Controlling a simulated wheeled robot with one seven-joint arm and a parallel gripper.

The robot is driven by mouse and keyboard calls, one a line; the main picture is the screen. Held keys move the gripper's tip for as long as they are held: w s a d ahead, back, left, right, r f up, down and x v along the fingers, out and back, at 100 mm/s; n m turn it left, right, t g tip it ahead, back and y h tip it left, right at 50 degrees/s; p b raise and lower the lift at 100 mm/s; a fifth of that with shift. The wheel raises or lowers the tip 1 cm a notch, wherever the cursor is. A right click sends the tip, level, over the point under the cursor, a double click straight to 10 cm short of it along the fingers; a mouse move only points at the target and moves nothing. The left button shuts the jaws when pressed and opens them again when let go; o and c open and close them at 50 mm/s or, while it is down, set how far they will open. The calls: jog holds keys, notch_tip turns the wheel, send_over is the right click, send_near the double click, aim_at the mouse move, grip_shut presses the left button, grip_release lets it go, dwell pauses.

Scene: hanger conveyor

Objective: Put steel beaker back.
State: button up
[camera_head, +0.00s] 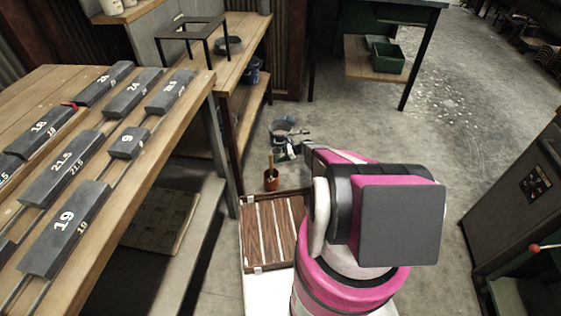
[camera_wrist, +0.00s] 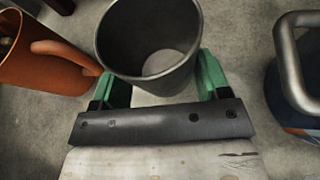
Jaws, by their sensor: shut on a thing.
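The steel beaker (camera_wrist: 143,75) is a dark grey, open, empty cup at the top middle of the wrist view. My gripper (camera_wrist: 163,77) is shut on it, with one green finger on each side of its wall. The beaker's mouth faces the camera, and its top edge runs out of the picture. In the head view my gripper (camera_head: 285,153) is small, low over the concrete floor beyond my pink arm. The beaker cannot be made out clearly there. The wrist view does not show clearly whether the beaker touches the floor.
An orange mug-like vessel (camera_wrist: 40,62) is close on the left; it stands on the floor in the head view (camera_head: 271,181). A blue container with a grey handle (camera_wrist: 290,105) is close on the right. A slatted wooden tray (camera_head: 257,232) lies nearer me. A workbench (camera_head: 150,160) with numbered blocks stands left.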

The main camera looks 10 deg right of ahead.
jog(key=shift+w+d+f, duration=0.15)
jog(key=shift+d+f, duration=0.05)
jog(key=shift+f, duration=1.95)
jog(key=shift+f, duration=0.15)
jog(key=o, duration=1.1)
jog(key=shift+c, duration=0.2)
